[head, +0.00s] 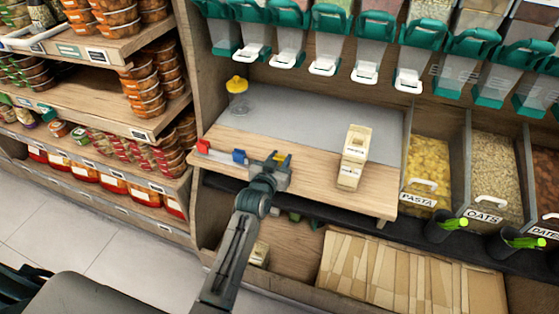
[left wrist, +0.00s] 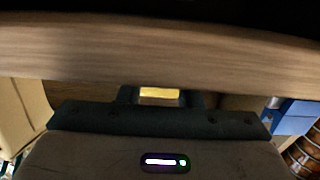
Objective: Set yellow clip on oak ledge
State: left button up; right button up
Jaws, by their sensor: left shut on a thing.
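The yellow clip (head: 284,158) shows as a small yellow patch at the tip of my left gripper (head: 270,166) in the head view. My left gripper is shut on it. In the left wrist view the yellow clip (left wrist: 160,93) sits between the two dark fingers, close to a wooden board edge. The oak ledge (head: 315,187) is the pale wooden board along the front of the grey counter. The gripper is over its front part in the head view. I cannot tell whether the clip touches the ledge. My right gripper is not in view.
A blue clip (head: 239,157) and a red one (head: 203,146) are on the ledge left of the gripper. A cream dispenser-like block (head: 354,155) stands to the right. A yellow-lidded jar (head: 237,95) stands behind. Bare ledge lies between gripper and block.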

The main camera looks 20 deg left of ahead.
pick_arm(q)
jog(key=shift+f, duration=0.1)
jog(key=shift+f, duration=0.1)
jog(key=o, duration=0.9)
jog(key=shift+s+r, duration=0.1)
jog(key=shift+r, duration=0.1)
jog(key=s+r, duration=0.2)
jog(key=s, duration=1)
jog(key=s+a+f+g, duration=0.25)
jog(key=s+f, duration=0.25)
jog(key=f, duration=0.4)
jog(key=s+a+f+g, duration=0.1)
jog(key=s+f+g, duration=0.3)
jog(key=f, duration=0.6)
jog(key=s+a+f+g, duration=0.2)
jog(key=s+f, duration=0.2)
jog(key=s, duration=0.2)
jog(key=s+a+f+g+y, duration=0.1)
jog(key=s+f+g, duration=0.2)
jog(key=s+f, duration=0.2)
jog(key=s+a+f+g, duration=0.2)
jog(key=s+f+g, duration=0.1)
jog(key=s, duration=0.4)
jog(key=shift+s+a+f+y, duration=0.2)
jog(key=shift+a+f+y, duration=0.15)
jog(key=shift+f, duration=0.35)
